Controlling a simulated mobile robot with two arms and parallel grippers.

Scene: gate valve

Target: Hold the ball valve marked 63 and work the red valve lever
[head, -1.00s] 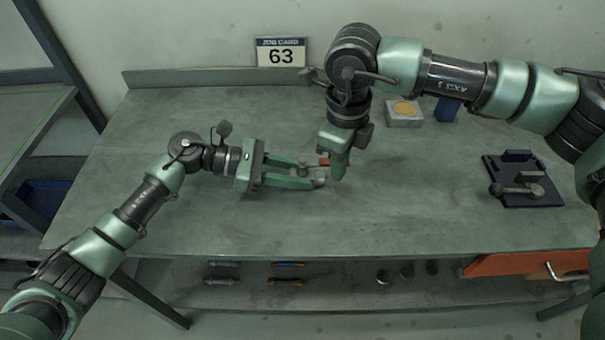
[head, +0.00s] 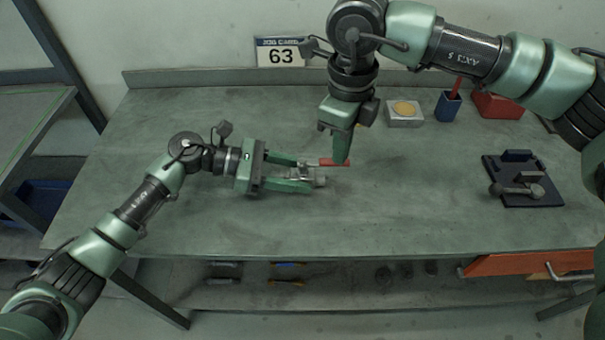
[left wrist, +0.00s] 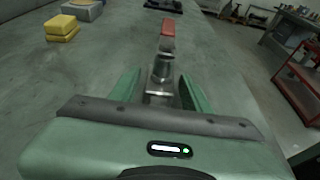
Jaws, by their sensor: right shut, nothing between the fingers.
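The ball valve (head: 319,180) is a small metal body near the table's middle; no number on it is legible. Its red lever (head: 329,162) points right, away from my left gripper. My left gripper (head: 306,174) has its fingers around the valve body, which also shows between them in the left wrist view (left wrist: 160,82), with the red lever (left wrist: 168,28) pointing straight ahead. My right gripper (head: 341,160) is shut and empty, pointing down at the lever's far side, close to its tip; whether they touch I cannot tell.
A dark stand with a metal fitting (head: 522,182) lies at the right. A grey block with a yellow disc (head: 404,113), a blue cup (head: 448,106) and a red box (head: 497,105) stand at the back right. Yellow blocks (left wrist: 62,27) show in the left wrist view. The front table is clear.

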